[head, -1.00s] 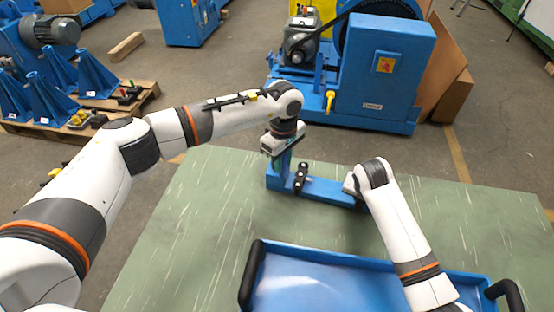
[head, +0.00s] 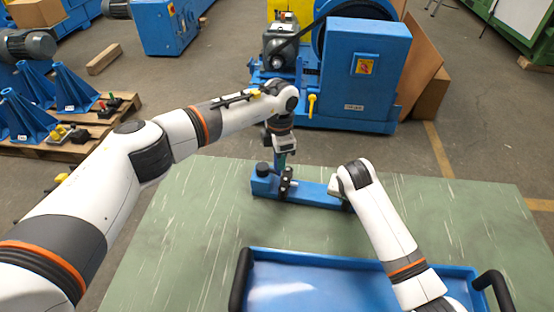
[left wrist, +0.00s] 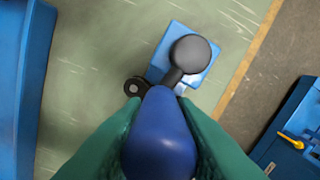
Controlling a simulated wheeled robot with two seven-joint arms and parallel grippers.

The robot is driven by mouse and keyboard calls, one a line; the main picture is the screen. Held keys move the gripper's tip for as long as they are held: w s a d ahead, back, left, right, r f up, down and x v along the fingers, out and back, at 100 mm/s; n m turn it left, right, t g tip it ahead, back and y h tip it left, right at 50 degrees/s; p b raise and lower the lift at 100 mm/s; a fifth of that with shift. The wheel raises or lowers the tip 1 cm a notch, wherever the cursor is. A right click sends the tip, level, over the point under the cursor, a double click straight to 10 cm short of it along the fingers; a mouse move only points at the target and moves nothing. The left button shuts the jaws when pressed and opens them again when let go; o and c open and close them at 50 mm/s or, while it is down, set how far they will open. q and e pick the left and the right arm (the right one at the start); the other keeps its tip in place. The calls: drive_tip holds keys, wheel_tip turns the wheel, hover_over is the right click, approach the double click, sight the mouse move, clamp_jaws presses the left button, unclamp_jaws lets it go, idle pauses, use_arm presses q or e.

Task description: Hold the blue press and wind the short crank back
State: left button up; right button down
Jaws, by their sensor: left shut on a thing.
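The blue press (head: 318,194) lies on the green tabletop as a low blue bar with dark fittings. A black ball knob (head: 262,169) shows at its left end, and it also shows in the left wrist view (left wrist: 190,53) on a short dark arm. My left gripper (head: 281,161) is above the press's left part. In the left wrist view its teal fingers are shut around a rounded blue handle (left wrist: 160,140). Whether the dark arm joins this handle is hidden. My right gripper (head: 340,188) is at the press's right end; its fingers are hidden by the arm.
A blue tray (head: 350,262) with black handles stands at the near edge of the table (head: 190,235). The tabletop left and right of the press is clear. A large blue machine (head: 365,75) stands on the floor behind the table.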

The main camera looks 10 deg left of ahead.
drive_tip(key=shift+d, duration=0.1)
use_arm(q)
drive_tip(key=w+a+n, duration=0.1)
drive_tip(key=a+n, duration=0.3)
drive_tip(key=n, duration=1.2)
drive_tip(key=w+a+n, duration=0.2)
drive_tip(key=a+n, duration=0.3)
drive_tip(key=n, duration=1.1)
drive_tip(key=shift+w+a, duration=0.2)
drive_tip(key=shift+a, duration=0.1)
